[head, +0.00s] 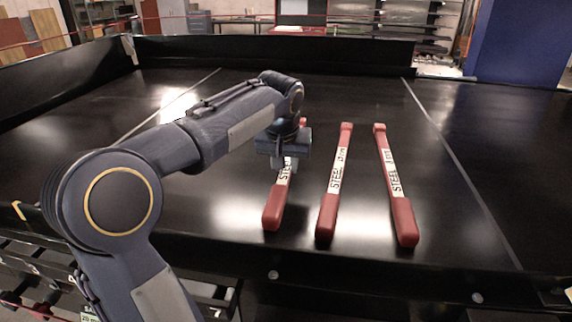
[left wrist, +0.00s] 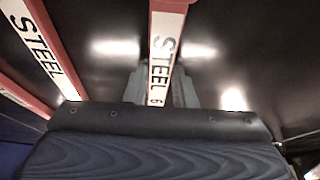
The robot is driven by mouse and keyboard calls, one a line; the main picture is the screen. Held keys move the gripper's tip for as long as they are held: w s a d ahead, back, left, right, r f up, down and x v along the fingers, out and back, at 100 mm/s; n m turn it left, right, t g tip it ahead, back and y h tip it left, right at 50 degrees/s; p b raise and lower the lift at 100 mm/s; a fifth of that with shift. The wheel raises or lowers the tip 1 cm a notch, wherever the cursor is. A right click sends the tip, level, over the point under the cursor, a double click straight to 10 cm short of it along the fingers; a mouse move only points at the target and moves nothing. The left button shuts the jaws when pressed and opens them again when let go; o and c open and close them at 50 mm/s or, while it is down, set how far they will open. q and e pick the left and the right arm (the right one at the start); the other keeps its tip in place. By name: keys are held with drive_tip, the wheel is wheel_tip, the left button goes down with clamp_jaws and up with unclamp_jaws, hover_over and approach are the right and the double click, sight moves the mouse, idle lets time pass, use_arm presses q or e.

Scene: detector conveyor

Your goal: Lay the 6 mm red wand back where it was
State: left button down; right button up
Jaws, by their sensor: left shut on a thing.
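The 6 mm red wand (head: 273,210) has red ends and a white label. In the left wrist view its label reads "STEEL 6" (left wrist: 163,55). It is the leftmost of three similar wands on the black belt, roughly in line with them. My left gripper (head: 284,163) is over its middle, shut on the white label part, with a finger on each side in the left wrist view (left wrist: 160,88). I cannot tell whether the wand touches the belt. The gripper and wrist hide part of its far half. My right gripper is not in view.
A second red wand (head: 328,215) lies just right of the held one, and a third (head: 403,215) lies further right, slightly angled. The black belt (head: 470,130) is bare beyond them. A raised black rail (head: 300,52) runs along the back.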

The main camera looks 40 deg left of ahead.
use_arm(q)
drive_tip(key=c, duration=1.2)
unclamp_jaws()
drive_tip(key=v, duration=1.2)
drive_tip(key=shift+p, duration=0.3)
